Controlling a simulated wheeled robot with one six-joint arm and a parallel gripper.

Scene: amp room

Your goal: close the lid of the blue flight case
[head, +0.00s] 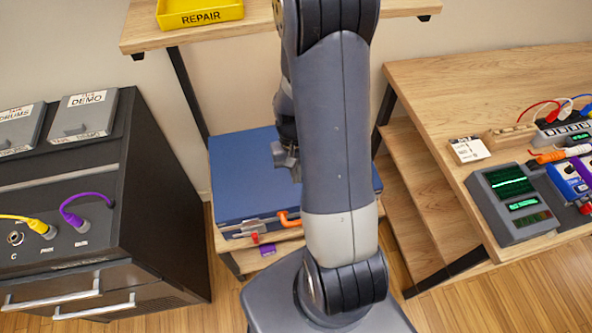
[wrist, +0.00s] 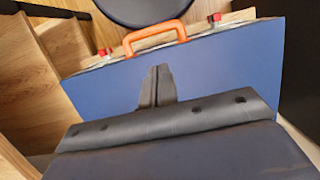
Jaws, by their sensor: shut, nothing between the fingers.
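The blue flight case (head: 240,170) sits on a low wooden stand behind my arm. Its lid is down, lying flat as far as the head view shows, with the orange handle (head: 289,219) and a red latch (head: 254,238) at its front edge. My arm hides the case's right middle part. In the wrist view the blue lid (wrist: 215,75) fills the middle, with the orange handle (wrist: 155,36) and two red latches beyond it. My gripper (wrist: 157,72) is shut and empty over the lid; I cannot tell whether it touches. It also shows in the head view (head: 286,165).
A black cabinet (head: 150,190) with grey boxes and cables stands at the left. A wooden bench (head: 430,85) with meters and cables stands at the right. A yellow REPAIR tray (head: 200,12) sits on a shelf above the case. A small purple item (head: 267,249) lies before the case.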

